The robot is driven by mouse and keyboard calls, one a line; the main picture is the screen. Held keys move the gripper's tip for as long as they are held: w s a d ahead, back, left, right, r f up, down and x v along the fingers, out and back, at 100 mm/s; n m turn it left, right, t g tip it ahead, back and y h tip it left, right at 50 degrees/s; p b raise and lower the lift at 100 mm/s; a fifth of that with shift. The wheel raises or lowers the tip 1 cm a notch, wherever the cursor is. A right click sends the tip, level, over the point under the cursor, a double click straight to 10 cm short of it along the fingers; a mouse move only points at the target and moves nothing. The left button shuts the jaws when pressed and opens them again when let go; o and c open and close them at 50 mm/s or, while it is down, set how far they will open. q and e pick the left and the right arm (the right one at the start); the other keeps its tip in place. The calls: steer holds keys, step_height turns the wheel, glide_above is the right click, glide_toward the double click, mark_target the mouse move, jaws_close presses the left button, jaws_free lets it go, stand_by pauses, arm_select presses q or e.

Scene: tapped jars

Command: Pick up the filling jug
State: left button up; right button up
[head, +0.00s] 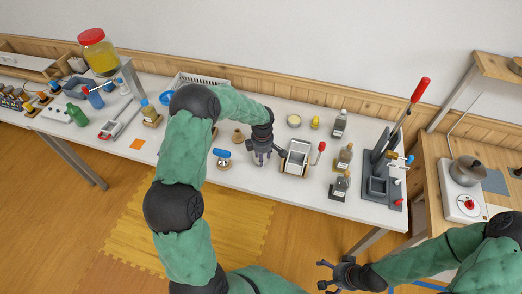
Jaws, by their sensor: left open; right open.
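I cannot make out for certain which item is the filling jug; it may be hidden behind my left arm or gripper. A large jar (98,57) of yellow liquid with a red lid stands raised at the left of the white table (250,183). My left gripper (262,158) is open and points down over the middle of the table. It is between a small blue-handled tool (222,157) and a metal box with a red lever (298,158). Nothing shows clearly between its fingers. My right gripper (326,277) is open and empty, in front of the table over the floor.
A press (384,165) with a long red handle stands at the table's right end. A white basket (205,80) is at the back. A pot (467,170) is on the right bench.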

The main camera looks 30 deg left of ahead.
arm_select(q)
step_height(320, 180, down, 3)
steer(key=shift+a+f, duration=0.1)
jaws_close()
steer(key=shift+w+r, duration=0.1)
steer(key=shift+r, duration=0.1)
